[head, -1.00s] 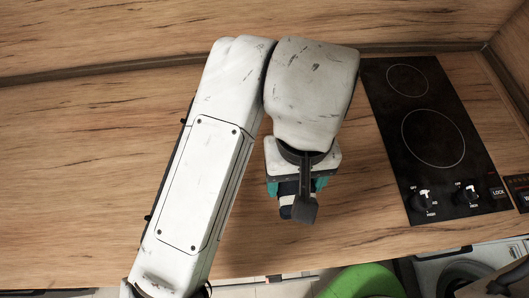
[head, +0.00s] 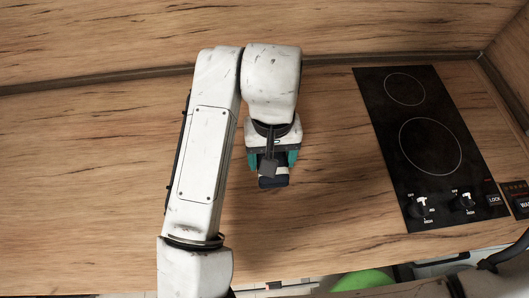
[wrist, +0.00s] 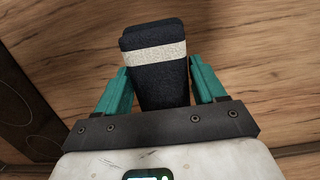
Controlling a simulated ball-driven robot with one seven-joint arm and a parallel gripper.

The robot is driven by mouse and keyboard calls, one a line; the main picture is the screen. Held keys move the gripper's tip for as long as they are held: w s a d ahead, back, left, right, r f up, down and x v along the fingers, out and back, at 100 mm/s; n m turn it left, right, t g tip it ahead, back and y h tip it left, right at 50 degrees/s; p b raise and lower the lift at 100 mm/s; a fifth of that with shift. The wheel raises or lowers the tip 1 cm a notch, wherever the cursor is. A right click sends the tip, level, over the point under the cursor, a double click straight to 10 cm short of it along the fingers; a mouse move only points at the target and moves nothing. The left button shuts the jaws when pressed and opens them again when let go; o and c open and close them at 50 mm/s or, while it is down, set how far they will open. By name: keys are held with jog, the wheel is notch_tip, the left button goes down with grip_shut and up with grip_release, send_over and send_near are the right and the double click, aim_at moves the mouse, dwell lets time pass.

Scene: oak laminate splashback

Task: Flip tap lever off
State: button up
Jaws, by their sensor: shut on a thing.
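No tap or tap lever shows in either view. My gripper (head: 272,165) is over the wooden worktop, left of the hob. Its teal fingers (wrist: 160,85) are shut on a dark navy block-like thing (wrist: 160,80) with a pale band across it. The held thing also shows below the fingers in the head view (head: 273,182), partly hidden by a dark part of my wrist. What it is, I cannot tell.
A black hob (head: 398,115) with two rings and knobs lies to the right. The wooden worktop (head: 90,170) is clear on the left. A wooden splashback (head: 130,35) runs behind. A green rounded thing (head: 365,281) is below the front edge.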

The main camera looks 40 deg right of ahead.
jog(key=w+f, duration=0.1)
jog(key=f, duration=0.1)
jog(key=w+d+f, duration=0.1)
jog(key=w+f, duration=0.1)
jog(key=shift+w+f, duration=0.1)
jog(key=f, duration=0.2)
jog(key=shift+w+d+f, duration=0.15)
jog(key=shift+w+f, duration=0.25)
jog(key=shift+f, duration=0.45)
jog(key=o, duration=1.1)
jog(key=shift+f, duration=0.1)
jog(key=shift+f, duration=0.15)
jog(key=r, duration=0.6)
jog(key=w+r, duration=0.1)
jog(key=r, duration=0.2)
jog(key=shift+d+r, duration=0.2)
jog(key=shift+r, duration=0.15)
jog(key=shift+d+r, duration=0.1)
jog(key=shift+r, duration=0.5)
